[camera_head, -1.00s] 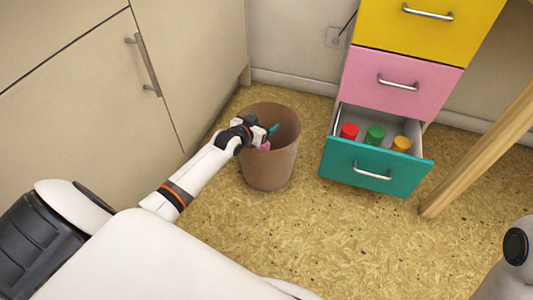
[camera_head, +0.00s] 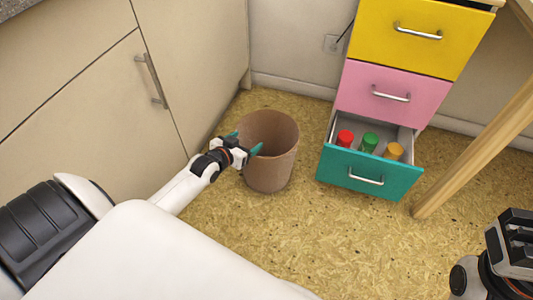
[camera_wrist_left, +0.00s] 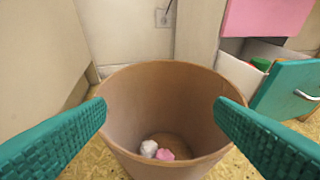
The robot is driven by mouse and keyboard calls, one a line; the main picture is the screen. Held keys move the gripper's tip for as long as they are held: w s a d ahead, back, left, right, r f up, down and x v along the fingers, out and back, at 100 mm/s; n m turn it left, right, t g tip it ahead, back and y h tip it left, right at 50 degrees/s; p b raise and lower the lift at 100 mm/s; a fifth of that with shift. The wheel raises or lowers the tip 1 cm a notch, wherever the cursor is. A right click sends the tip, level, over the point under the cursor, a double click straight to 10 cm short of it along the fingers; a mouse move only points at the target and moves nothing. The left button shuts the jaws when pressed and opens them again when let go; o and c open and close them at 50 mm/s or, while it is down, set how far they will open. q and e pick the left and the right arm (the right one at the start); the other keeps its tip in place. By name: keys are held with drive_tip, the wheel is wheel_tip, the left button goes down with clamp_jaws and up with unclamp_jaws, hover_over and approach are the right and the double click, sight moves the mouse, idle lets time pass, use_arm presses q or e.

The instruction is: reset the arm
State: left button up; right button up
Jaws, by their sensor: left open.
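My left gripper (camera_head: 246,142) is open and empty at the near left rim of the brown bin (camera_head: 270,170). Its two teal fingers are spread wide in the left wrist view (camera_wrist_left: 160,105), with the bin between and beyond them. A pink crumpled piece (camera_wrist_left: 166,154) and a white crumpled piece (camera_wrist_left: 149,148) lie at the bottom of the bin. They are hidden in the head view. My right gripper (camera_head: 516,228) is at the lower right edge, dark and partly cut off; its finger opening is unclear.
An open teal drawer (camera_head: 368,175) holds red, green and orange-capped containers, right of the bin. A wooden leg (camera_head: 470,155) stands at right. Beige cabinets (camera_head: 90,100) stand at left. The front floor is clear.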

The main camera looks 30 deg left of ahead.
use_arm(q)
drive_tip(key=shift+s+r, duration=0.2)
drive_tip(key=shift+s, duration=0.3)
